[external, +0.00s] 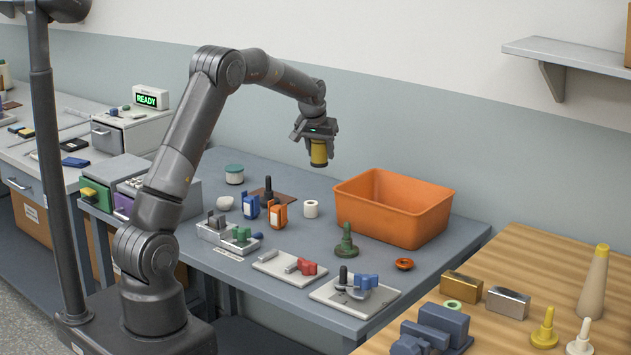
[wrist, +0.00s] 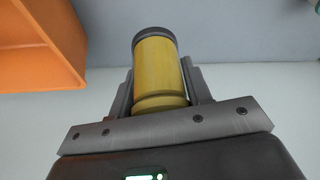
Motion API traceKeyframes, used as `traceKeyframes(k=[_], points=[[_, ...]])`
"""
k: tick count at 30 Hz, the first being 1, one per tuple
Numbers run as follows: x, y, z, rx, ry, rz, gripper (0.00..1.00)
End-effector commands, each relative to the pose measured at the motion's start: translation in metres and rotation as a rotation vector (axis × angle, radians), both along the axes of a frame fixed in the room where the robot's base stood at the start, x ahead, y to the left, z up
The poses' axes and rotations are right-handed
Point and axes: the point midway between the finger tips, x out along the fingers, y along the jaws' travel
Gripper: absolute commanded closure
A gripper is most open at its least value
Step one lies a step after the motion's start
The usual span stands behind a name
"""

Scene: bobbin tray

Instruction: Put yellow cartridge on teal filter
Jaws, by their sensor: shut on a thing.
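The yellow cartridge (external: 319,152), a yellow cylinder with a dark end cap, is held in my gripper (external: 317,138), high above the blue-grey table. In the wrist view the cartridge (wrist: 158,75) sits between the two jaws (wrist: 160,95), which are shut on it. A sliver of something teal shows at the wrist view's top right corner.
An orange bin (external: 394,207) stands at the table's back right; it also shows in the wrist view (wrist: 40,45). Blue and orange blocks (external: 279,213), a white roll (external: 311,209), a green peg (external: 346,241) and several fixture plates (external: 354,298) occupy the table's middle and front.

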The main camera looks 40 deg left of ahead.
Motion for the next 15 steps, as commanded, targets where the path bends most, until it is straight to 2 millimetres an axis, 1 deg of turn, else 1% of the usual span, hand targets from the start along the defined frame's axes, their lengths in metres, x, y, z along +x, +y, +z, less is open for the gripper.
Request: traceKeyframes(k=[1, 3, 5, 6, 9, 12, 15], points=[[-0.002, 0.023, 0.005, 0.000, -0.002, 0.018, 0.82], [-0.005, 0.051, 0.011, -0.001, -0.001, 0.032, 0.82], [-0.009, 0.076, 0.017, 0.000, -0.001, 0.043, 0.82], [-0.013, 0.091, 0.020, 0.000, -0.001, 0.051, 0.82], [-0.021, 0.127, 0.029, 0.000, -0.002, 0.067, 0.82], [-0.030, 0.156, 0.035, -0.001, -0.002, 0.079, 0.82], [-0.037, 0.175, 0.040, 0.000, -0.003, 0.087, 0.82]])
